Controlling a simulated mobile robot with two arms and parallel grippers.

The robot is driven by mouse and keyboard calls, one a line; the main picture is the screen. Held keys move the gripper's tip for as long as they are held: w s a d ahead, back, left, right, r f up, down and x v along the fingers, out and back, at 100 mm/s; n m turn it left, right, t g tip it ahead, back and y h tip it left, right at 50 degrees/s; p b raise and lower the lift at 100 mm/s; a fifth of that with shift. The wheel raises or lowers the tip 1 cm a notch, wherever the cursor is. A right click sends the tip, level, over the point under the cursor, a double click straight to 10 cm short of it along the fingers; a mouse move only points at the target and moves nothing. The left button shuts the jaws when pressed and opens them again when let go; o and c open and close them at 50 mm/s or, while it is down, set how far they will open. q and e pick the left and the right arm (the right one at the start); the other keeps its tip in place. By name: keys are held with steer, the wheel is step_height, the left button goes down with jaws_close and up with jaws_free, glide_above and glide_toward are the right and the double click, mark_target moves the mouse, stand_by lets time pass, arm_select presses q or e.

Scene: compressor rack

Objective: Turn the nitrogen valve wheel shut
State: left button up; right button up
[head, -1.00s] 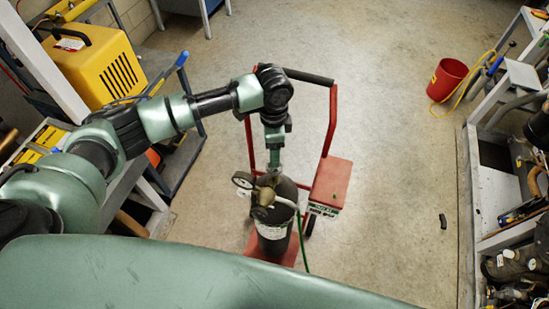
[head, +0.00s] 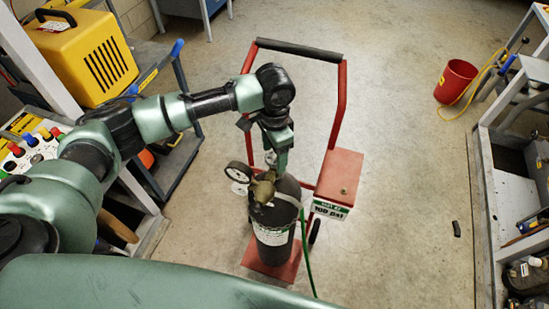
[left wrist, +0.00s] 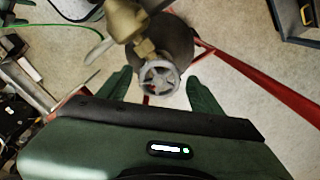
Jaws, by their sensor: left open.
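The nitrogen valve wheel (left wrist: 160,77) is a small grey spoked handwheel on a brass valve (left wrist: 128,22), seen in the left wrist view. The brass valve (head: 264,188) tops a dark gas cylinder (head: 272,235) standing on a red cart in the head view. My left gripper (head: 273,163) reaches down at the valve. Its open fingers (left wrist: 160,82) show on both sides of the wheel, with visible gaps. The gripper hides the wheel in the head view. My right gripper is not in view.
A round gauge (head: 239,172) sits left of the valve. A green hose (head: 306,255) hangs at right. The cart's red handle frame (head: 340,105) and red box (head: 340,178) stand close by. Workbenches line both sides; a red bucket (head: 455,82) is far right.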

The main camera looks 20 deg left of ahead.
arm_select(q)
steer(key=shift+r+n+p, duration=0.3)
steer(key=shift+n+p, duration=0.1)
steer(key=shift+p, duration=0.7)
steer(key=n+p, duration=0.6)
steer(key=p, duration=0.3)
steer(key=shift+d+n, duration=0.1)
steer(key=shift+n, duration=0.3)
steer(key=shift+f+n+p, duration=0.25)
steer(key=shift+n+p, duration=0.3)
steer(key=shift+n, duration=0.05)
steer(key=shift+f, duration=0.1)
steer(key=c, duration=1)
steer(key=shift+c, duration=0.2)
steer(key=shift+p, duration=0.3)
